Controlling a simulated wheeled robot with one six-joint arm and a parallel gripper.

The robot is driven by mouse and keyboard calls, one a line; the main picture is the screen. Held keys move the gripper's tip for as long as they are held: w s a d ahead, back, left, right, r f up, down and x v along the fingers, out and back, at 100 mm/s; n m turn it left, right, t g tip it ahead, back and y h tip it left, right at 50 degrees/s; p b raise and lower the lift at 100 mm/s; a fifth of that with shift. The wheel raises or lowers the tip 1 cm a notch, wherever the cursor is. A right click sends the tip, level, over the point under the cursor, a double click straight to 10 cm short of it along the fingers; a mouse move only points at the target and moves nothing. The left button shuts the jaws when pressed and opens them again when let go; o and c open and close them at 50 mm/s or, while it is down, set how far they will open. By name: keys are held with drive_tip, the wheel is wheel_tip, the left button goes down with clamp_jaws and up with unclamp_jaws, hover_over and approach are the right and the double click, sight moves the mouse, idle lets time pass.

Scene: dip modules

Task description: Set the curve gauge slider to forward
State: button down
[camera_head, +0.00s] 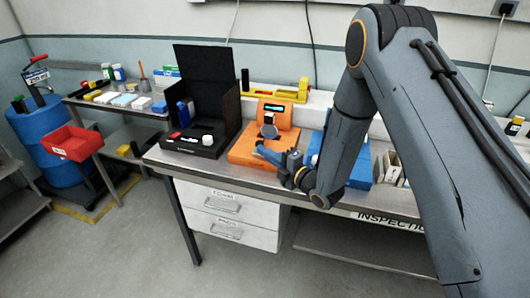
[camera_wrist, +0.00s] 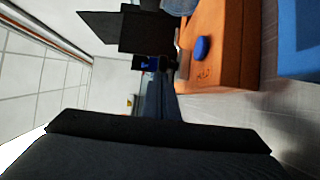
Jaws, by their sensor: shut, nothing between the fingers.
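An orange device (camera_head: 255,156) with a lit green display stands on the bench; I take it for the curve gauge, but cannot read its label. A round grey part (camera_head: 269,131) sits below the display. My gripper (camera_head: 259,149) is shut and empty, low over the front of the orange base. In the wrist view, my fingertips (camera_wrist: 152,64) are beside the orange body (camera_wrist: 225,60), which carries a blue oval button (camera_wrist: 201,49). The slider is not clearly visible; my gripper and arm hide part of the base, and the slider's setting cannot be told.
A black box device (camera_head: 195,147) with a raised panel and a white knob stands left of the orange device. A blue unit (camera_head: 360,172) stands close on the right, partly behind my arm. A yellow tool (camera_head: 272,91) lies behind. A red bin (camera_head: 76,142) is far left.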

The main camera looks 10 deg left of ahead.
drive_tip(key=shift+w, duration=0.1)
drive_tip(key=shift+w+d+b, duration=0.1)
drive_tip(key=shift+w+b, duration=1)
drive_tip(key=shift+w, duration=0.1)
drive_tip(key=shift+s, duration=0.55)
drive_tip(key=s, duration=0.1)
drive_tip(key=s+p, duration=0.1)
drive_tip(key=s, duration=0.1)
drive_tip(key=shift+d, duration=0.35)
drive_tip(key=b+v, duration=0.4)
drive_tip(key=v, duration=0.6)
drive_tip(key=shift+w, duration=0.1)
drive_tip(key=shift+r, duration=0.1)
